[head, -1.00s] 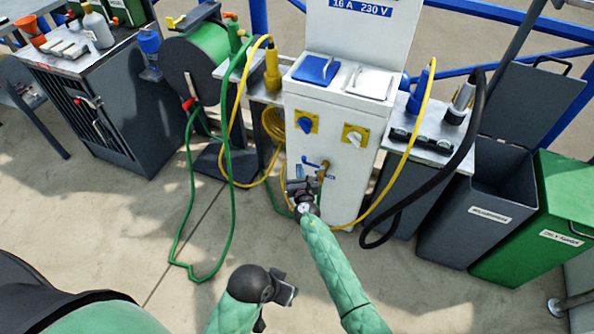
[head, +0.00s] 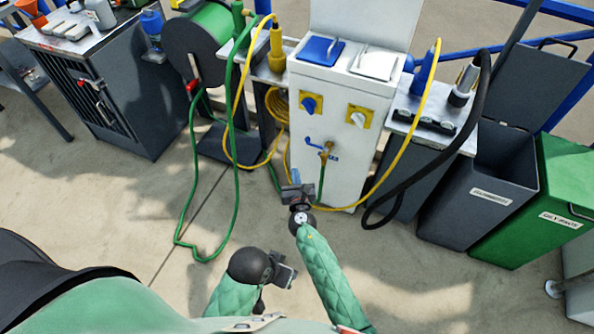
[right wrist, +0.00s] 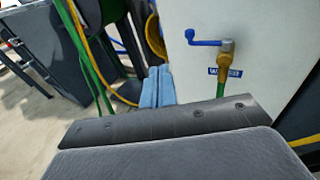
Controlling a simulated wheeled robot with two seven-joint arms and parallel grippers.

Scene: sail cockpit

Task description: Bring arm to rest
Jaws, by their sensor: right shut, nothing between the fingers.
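My right gripper (head: 296,177) is in front of the lower part of the white service pedestal (head: 340,105), below and left of its tap. In the right wrist view its blue fingers (right wrist: 157,87) are pressed together with nothing between them. The brass tap (right wrist: 226,62) with its blue lever (right wrist: 203,42) stands clear of the fingers, with a green hose end below it. My left gripper (head: 284,274) is low in the head view, over bare floor. Its fingers are too small and turned away to tell their state.
A green hose (head: 190,190) hangs from the reel (head: 195,50) and loops on the floor at left. A yellow cable (head: 400,150) and a black hose (head: 480,105) hang at right. A grey bin (head: 480,190) and a green bin (head: 545,205) stand right. Floor before the pedestal is mostly clear.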

